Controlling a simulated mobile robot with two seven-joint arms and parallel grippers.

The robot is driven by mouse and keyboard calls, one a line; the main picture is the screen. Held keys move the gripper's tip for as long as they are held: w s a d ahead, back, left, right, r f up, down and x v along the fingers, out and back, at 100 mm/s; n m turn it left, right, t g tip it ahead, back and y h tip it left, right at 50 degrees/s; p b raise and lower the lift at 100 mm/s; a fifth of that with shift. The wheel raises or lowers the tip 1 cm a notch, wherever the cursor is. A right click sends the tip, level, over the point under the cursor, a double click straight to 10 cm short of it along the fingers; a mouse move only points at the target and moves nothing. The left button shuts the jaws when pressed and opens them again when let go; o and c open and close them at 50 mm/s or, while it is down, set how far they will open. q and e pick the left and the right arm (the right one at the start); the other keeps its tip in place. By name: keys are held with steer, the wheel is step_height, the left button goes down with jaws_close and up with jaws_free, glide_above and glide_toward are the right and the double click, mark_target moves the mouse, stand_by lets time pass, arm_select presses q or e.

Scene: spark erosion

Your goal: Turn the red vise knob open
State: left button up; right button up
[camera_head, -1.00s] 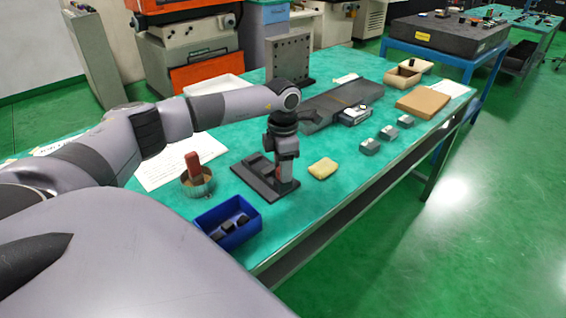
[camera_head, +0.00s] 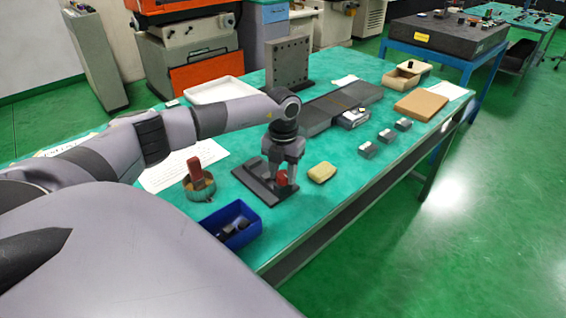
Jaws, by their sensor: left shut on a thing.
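The red vise knob (camera_head: 282,179) shows as a small red patch at the right end of a dark vise (camera_head: 250,178) on the green table. My left gripper (camera_head: 280,180) points down over that end of the vise and is shut on the knob. The fingers hide part of the knob and part of the vise. My right gripper is not in view.
A yellow sponge (camera_head: 322,172) lies just right of the vise. A blue bin (camera_head: 232,222) with dark parts stands in front, and a round tin (camera_head: 199,188) with a red-handled tool stands left. Several small grey blocks (camera_head: 386,137) line the right edge.

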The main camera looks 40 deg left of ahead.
mark_target(283, 175)
arm_select(q)
steer(key=shift+r+n, duration=0.1)
steer(key=shift+n, duration=0.4)
steer(key=o, duration=1.1)
steer(key=shift+c, duration=0.2)
step_height(283, 175, up, 7)
steer(key=shift+r+b, duration=0.1)
steer(key=shift+b, duration=0.35)
